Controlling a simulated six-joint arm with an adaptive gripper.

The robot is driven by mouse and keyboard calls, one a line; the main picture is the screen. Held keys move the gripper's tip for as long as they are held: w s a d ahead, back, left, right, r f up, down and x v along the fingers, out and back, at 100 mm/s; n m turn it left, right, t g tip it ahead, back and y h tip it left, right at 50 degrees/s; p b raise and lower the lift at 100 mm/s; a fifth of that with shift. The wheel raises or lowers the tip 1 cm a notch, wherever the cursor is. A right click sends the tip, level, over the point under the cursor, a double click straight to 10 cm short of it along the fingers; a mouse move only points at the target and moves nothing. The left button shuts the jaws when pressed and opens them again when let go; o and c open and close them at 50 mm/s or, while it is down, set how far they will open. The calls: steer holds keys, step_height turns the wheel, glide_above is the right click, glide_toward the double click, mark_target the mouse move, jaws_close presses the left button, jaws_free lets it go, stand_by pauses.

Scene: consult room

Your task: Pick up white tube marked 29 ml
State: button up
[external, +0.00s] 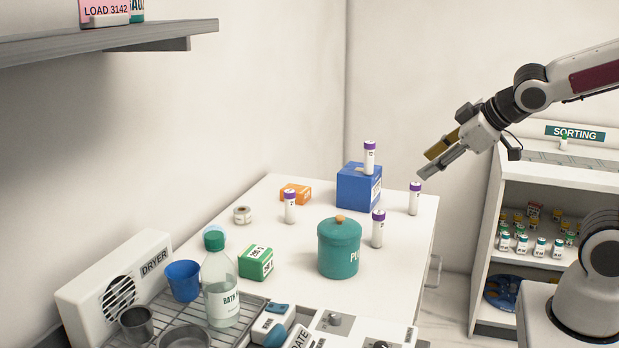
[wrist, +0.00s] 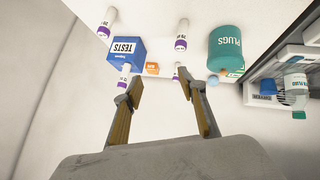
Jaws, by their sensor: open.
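Several white tubes with purple caps stand upright. One tube (external: 369,158) is on top of a blue box (external: 358,187), one tube (external: 414,199) stands right of it, one tube (external: 378,229) in front, and one tube (external: 290,207) to the left. Their markings are too small to read, so I cannot tell which is 29 ml. My gripper (external: 424,165) is open and empty, in the air above and right of the table's far right part. In the wrist view, tubes (wrist: 107,20) (wrist: 182,30) show beyond the open fingers (wrist: 160,88); others are partly hidden near the fingertips.
A teal PLUGS jar (external: 339,250) stands mid-table near the front tube. A sorting shelf (external: 520,270) stands right. Air around my gripper is clear.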

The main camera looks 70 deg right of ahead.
steer(key=w+d+f+n+t, duration=0.2)
steer(key=w+d, duration=0.5)
steer(key=w, duration=0.2)
steer(key=w+d+f+n+t+y, duration=0.2)
steer(key=w+d+f+n+y, duration=0.1)
steer(key=w+f, duration=0.25)
steer(key=s+f+y, duration=0.1)
steer(key=f, duration=0.1)
steer(key=a+f+n+y, duration=0.1)
steer(key=f+y, duration=0.1)
steer(key=s+f+n+y, duration=0.1)
steer(key=f+y, duration=0.1)
steer(key=f, duration=0.1)
steer(key=shift+s+a+t, duration=0.2)
steer(key=shift+s+t, duration=0.1)
steer(key=s+y, duration=0.2)
steer(key=s+a+f+y, duration=0.1)
steer(key=s+y, duration=0.1)
steer(key=s, duration=0.1)
steer(key=s+a+f+t+y, duration=0.1)
steer(key=s+y, duration=0.1)
steer(key=s, duration=0.1)
steer(key=shift+s+a+f+n, duration=0.1)
steer(key=shift+a+n, duration=0.1)
steer(key=shift+n, duration=0.1)
steer(key=shift+s+y, duration=0.45)
steer(key=shift+y, duration=0.15)
steer(key=shift+w+a, duration=0.1)
steer(key=shift+x, duration=1.2)
